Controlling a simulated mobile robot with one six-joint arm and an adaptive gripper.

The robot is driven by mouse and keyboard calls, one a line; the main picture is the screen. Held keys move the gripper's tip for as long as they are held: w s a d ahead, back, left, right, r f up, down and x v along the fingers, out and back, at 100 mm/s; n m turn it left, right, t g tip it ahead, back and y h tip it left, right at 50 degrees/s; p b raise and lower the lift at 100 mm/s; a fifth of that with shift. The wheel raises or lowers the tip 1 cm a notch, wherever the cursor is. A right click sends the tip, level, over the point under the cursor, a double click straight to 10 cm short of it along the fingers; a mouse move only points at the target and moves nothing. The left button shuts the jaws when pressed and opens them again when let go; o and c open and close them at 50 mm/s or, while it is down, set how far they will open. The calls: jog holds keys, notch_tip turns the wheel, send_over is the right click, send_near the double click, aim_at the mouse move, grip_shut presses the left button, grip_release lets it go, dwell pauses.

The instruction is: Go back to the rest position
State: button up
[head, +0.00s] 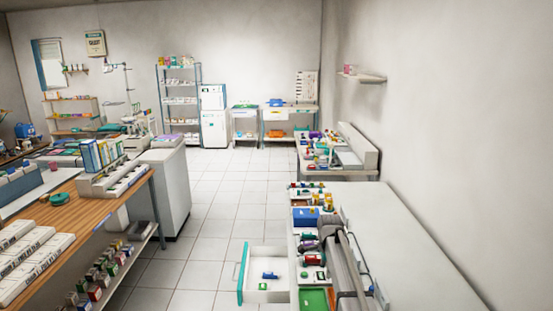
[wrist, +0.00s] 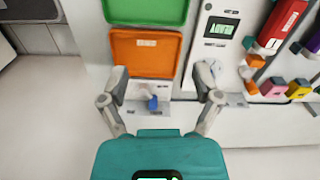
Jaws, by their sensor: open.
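My gripper (wrist: 161,78) shows in the wrist view with its two grey fingers spread wide apart. Nothing is held between them. Beyond the fingers, apart from them as far as I can tell, a small blue item (wrist: 152,103) sits on a white surface. In the head view I cannot make out my gripper's fingers; grey links at the lower right look like part of my arm. An open white drawer (head: 266,258) with a teal front holds a blue item (head: 270,275) and a small green-and-white item (head: 263,286).
The wrist view shows an orange tray (wrist: 146,66), a green tray (wrist: 146,10) and a red container (wrist: 281,25). In the head view, a wooden counter (head: 95,215) stands left and a crowded white bench (head: 400,240) right. The tiled floor (head: 215,200) between is clear, except where the drawer juts out.

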jog(key=s+f+n+b, duration=0.2)
jog(key=s+n, duration=0.6)
jog(key=s, duration=0.5)
jog(key=s+f+n+b, duration=0.2)
jog(key=s+n, duration=0.6)
jog(key=s, duration=0.6)
jog(key=shift+a+n, duration=0.25)
jog(key=shift+n, duration=0.05)
jog(key=shift+f, duration=0.1)
jog(key=shift+c, duration=0.2)
jog(key=c, duration=0.3)
